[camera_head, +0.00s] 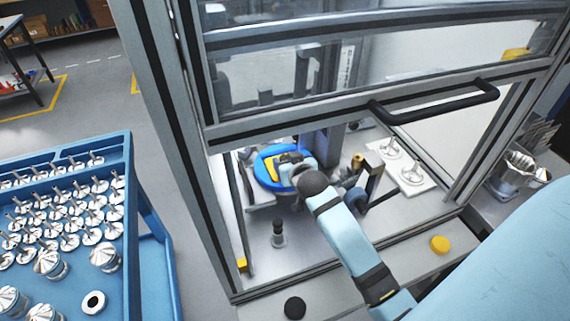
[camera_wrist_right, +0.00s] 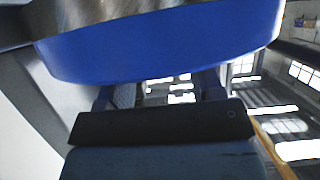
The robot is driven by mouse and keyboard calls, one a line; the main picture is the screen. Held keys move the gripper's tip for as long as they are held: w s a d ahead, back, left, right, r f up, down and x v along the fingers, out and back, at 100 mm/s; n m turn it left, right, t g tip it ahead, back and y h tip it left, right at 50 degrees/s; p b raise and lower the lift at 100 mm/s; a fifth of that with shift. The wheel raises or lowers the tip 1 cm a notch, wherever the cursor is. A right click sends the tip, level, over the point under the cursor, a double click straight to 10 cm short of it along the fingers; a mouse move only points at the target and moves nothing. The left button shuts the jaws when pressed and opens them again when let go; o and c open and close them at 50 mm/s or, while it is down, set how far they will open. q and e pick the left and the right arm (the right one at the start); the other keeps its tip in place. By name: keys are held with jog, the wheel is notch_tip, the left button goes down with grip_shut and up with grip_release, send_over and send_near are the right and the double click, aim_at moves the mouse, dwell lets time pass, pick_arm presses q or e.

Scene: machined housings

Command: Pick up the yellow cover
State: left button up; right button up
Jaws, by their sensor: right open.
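A round yellow cover (camera_head: 440,244) lies flat on the grey ledge at the front right of the machine. My right arm reaches past it through the machine opening, and nothing touches the cover. My right gripper (camera_head: 284,165) is at a round blue part (camera_head: 262,181) inside the machine, well behind and left of the cover. In the right wrist view the blue part (camera_wrist_right: 160,42) fills the top, just beyond the open fingers (camera_wrist_right: 168,93). I cannot tell whether they touch it. The cover cannot be made out there. My left gripper is out of view.
A black round cover (camera_head: 295,307) lies at the ledge's front left. The raised door with its black handle (camera_head: 440,108) hangs above my arm. A white plate (camera_head: 405,172) with metal parts stands inside, right. A blue cart (camera_head: 150,235) with several metal parts is left.

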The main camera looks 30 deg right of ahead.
aim_at(285, 157)
jog(key=x, duration=0.3)
jog(key=shift+w+f, duration=0.1)
jog(key=shift+f, duration=0.05)
jog(key=c, duration=1)
